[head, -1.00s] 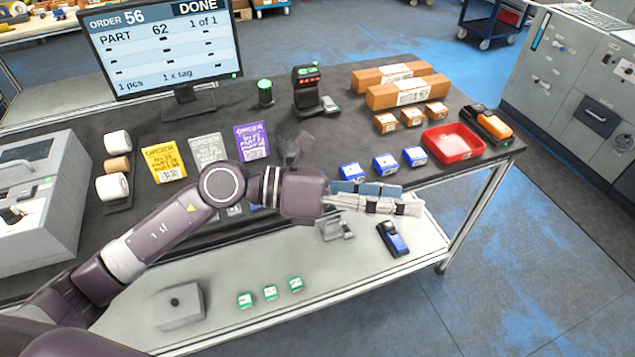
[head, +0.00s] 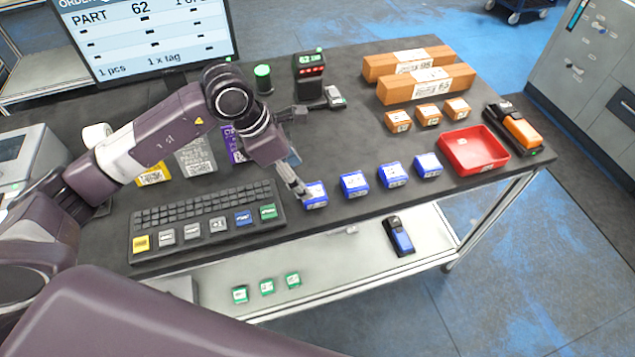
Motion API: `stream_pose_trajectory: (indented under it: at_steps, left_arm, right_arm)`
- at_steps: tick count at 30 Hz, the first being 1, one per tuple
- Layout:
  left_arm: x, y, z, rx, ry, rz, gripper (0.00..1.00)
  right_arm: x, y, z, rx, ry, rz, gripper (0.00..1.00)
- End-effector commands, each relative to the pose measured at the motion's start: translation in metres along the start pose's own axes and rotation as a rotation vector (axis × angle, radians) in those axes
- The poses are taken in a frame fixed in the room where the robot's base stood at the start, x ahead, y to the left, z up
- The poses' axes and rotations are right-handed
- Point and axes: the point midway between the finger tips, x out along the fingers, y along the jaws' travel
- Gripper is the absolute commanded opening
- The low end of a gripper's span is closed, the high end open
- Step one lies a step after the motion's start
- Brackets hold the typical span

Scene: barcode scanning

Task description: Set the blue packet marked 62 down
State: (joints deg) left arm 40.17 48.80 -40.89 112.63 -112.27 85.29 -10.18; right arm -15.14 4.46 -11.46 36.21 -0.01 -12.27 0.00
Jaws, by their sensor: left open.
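Several blue packets stand in a row along the front of the dark table. The leftmost blue packet (head: 316,196) rests on the table top, right at the fingertips of my left gripper (head: 301,186). That gripper points down and is open; a finger covers part of the packet's left side. I cannot tell whether a finger still touches it. The other blue packets (head: 354,184), (head: 392,174) and (head: 428,165) stand to its right. Their printed numbers are too small to read. My right gripper is not in view.
A keyboard (head: 207,215) lies left of the packets. A red tray (head: 474,150), small orange boxes (head: 428,115) and long cartons (head: 425,84) stand right and behind. A scanner (head: 309,75) and a monitor (head: 150,40) showing part 62 stand at the back.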

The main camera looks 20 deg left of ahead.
Motion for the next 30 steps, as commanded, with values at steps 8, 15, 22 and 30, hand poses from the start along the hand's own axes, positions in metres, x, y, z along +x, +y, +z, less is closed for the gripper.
stream_pose_trajectory:
  at_steps: [8, 15, 22, 30]
  left_arm:
    - [0.031, -0.005, 0.004, -0.001, -0.001, -0.007, 0.61]
    - [0.063, -0.005, 0.004, -0.001, -0.003, -0.004, 0.61]
    - [0.067, -0.004, 0.004, 0.001, -0.003, -0.001, 0.61]
    - [0.066, -0.004, 0.004, 0.001, -0.003, -0.001, 0.34]
  right_arm:
    - [-0.027, -0.009, 0.063, 0.000, -0.093, -0.011, 0.57]
    - [-0.034, -0.004, 0.045, -0.001, -0.069, -0.006, 0.57]
    - [-0.032, 0.000, 0.017, -0.001, -0.025, -0.001, 0.57]
    - [-0.033, -0.003, 0.034, -0.001, -0.052, -0.004, 0.57]
